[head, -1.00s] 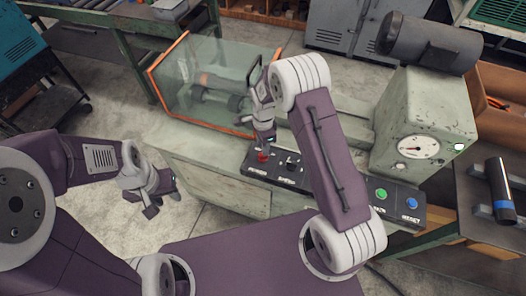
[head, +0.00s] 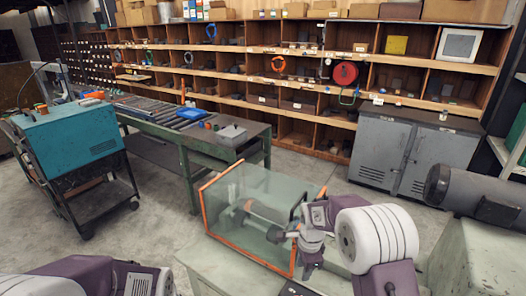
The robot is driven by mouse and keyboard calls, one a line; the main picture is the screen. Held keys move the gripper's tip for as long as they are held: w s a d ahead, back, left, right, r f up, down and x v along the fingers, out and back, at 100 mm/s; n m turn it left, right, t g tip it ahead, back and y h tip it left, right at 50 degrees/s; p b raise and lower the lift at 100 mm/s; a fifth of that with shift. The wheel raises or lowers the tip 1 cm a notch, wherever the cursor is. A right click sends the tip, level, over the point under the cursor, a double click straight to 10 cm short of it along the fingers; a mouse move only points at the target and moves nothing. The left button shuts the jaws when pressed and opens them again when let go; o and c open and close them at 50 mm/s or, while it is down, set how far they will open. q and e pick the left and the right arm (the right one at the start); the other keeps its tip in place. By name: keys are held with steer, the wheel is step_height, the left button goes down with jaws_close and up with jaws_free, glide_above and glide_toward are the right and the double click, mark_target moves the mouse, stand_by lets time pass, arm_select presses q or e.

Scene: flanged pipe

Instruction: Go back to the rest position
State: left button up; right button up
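My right arm comes up from the lower right in the head view. My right gripper (head: 310,264) is in front of the clear box with orange edges (head: 208,212), above the pale green machine. It is small and partly covered by its own wrist, so I cannot tell whether its fingers are open or shut. No held thing shows at it. A grey pipe with flanges (head: 262,226) shows through the clear box. Of my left arm only links show at the lower left edge; its gripper is out of the picture.
A motor (head: 478,194) sits on the machine at the right. A grey cabinet (head: 410,152) and wooden shelves (head: 235,62) stand behind. A green-legged roller table (head: 188,138) and a teal unit on a cart (head: 68,140) are at the left. Bare floor lies between.

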steer(key=s+d+r+n, duration=0.2)
steer(key=s+r, duration=0.3)
steer(key=s, duration=0.3)
steer(key=s+d+f+n, duration=0.1)
steer(key=s+f+n, duration=0.1)
steer(key=s+n, duration=0.9)
steer(key=n, duration=0.3)
steer(key=shift+s+d+f, duration=0.15)
steer(key=shift+f, duration=0.1)
steer(key=shift+s, duration=0.15)
